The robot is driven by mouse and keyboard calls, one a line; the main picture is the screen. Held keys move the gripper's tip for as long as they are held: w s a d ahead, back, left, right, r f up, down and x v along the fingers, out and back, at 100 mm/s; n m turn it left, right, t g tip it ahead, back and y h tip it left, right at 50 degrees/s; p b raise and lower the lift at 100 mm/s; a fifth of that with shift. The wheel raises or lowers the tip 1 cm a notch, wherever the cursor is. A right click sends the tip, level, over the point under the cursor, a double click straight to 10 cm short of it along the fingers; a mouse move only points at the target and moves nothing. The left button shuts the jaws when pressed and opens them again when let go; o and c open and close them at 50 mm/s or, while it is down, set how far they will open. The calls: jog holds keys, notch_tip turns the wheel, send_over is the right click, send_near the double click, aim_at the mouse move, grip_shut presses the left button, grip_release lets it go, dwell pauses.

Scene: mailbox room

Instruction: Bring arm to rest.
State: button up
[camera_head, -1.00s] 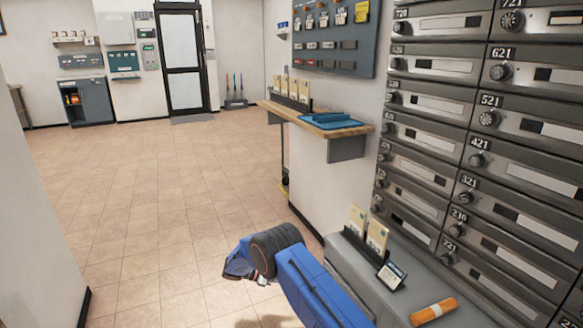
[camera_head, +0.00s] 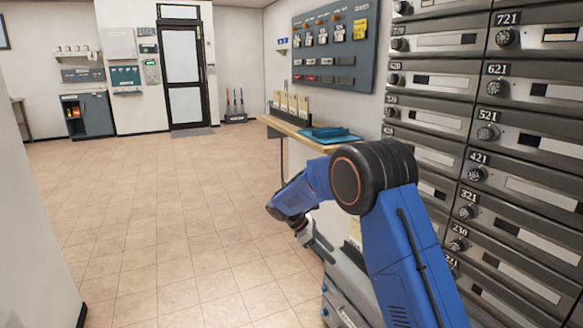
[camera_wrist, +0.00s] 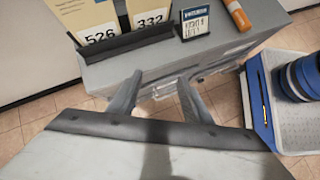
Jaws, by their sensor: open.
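My blue arm with its black joint is raised at the right of the head view, in front of the mailboxes. My gripper (camera_wrist: 158,92) is open and empty in the wrist view, its two fingers spread apart. It points toward the side of a grey cabinet (camera_wrist: 150,68), below its top edge. In the head view the gripper end is low, left of the black joint, and partly hidden by the arm.
Mailboxes (camera_head: 520,185) line the right. A wooden shelf (camera_head: 300,135) holds a teal tray (camera_head: 330,135). The tiled floor (camera_head: 150,210) at left is open.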

jog(key=s+d+r+m+y, duration=0.2)
jog(key=s+d+r+m, duration=0.15)
jog(key=s+r, duration=0.3)
jog(key=s+d+r+m+t+y, duration=0.1)
jog(key=s+d+r+m, duration=0.1)
jog(key=s+d+r, duration=0.45)
jog(key=s+d+r+m+y, duration=0.25)
jog(key=s+r, duration=0.25)
jog(key=s, duration=0.4)
jog(key=s+d+m+t+y, duration=0.1)
jog(key=s+m, duration=0.2)
jog(key=s, duration=0.5)
jog(key=s+d+f+m+t+y, duration=0.1)
jog(key=s+m, duration=0.2)
jog(key=s, duration=0.6)
jog(key=s+d+m+t+y, duration=0.1)
jog(key=s+m+t, duration=0.1)
jog(key=s, duration=0.6)
jog(key=shift+s+f+m, duration=0.15)
jog(key=shift+s+m, duration=0.2)
jog(key=shift+m, duration=0.25)
jog(key=shift+d, duration=0.1)
